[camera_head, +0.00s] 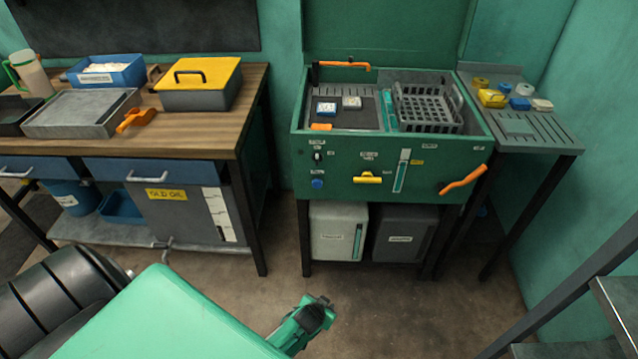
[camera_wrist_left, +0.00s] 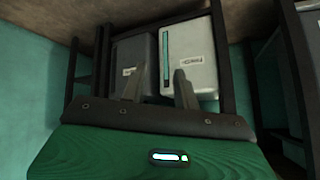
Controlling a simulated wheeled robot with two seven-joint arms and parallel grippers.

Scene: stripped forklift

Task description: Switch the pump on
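The green parts washer (camera_head: 395,180) stands at the centre of the head view, lid raised. Its front panel has a small black knob (camera_head: 318,156) at the upper left, a blue button (camera_head: 317,183) below it, a yellow handle (camera_head: 368,178) and an orange lever (camera_head: 463,180). The labels are too small to read, so I cannot tell which is the pump switch. My left gripper (camera_head: 318,308) is in front of and below the washer, apart from it. In the left wrist view its two fingers (camera_wrist_left: 158,82) are spread and empty. My right gripper is not in view.
A white tank (camera_head: 338,232) and a grey tank (camera_head: 402,236) stand below the washer; they also show inverted in the left wrist view. A wooden workbench (camera_head: 190,128) is at the left, a slatted side table (camera_head: 530,128) at the right. Floor (camera_head: 400,310) is clear before the washer.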

